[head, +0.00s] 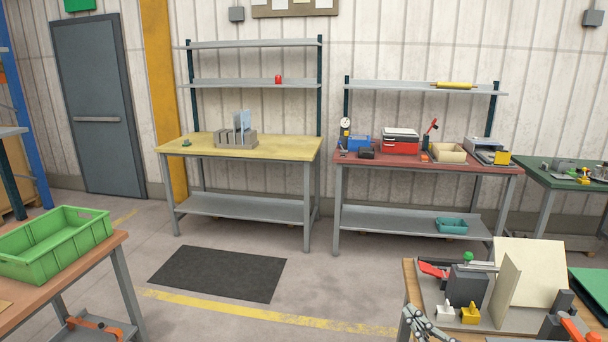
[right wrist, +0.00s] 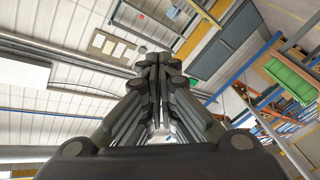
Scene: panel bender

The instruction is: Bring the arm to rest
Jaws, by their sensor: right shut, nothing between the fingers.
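My right gripper (head: 427,324) shows at the bottom of the head view, in front of the left edge of the near right bench. It is grey, shut and empty. In the right wrist view its fingers (right wrist: 155,62) are together with nothing between them, seen against the wall and ceiling. I cannot tell from the head view whether it touches the bench. My left gripper is in neither view.
The near right bench (head: 409,275) carries a fixture with an upright cream panel (head: 530,270) and red clamps, close to my right gripper. A green crate (head: 55,245) stands on the left table. The floor around the black mat (head: 218,273) is clear.

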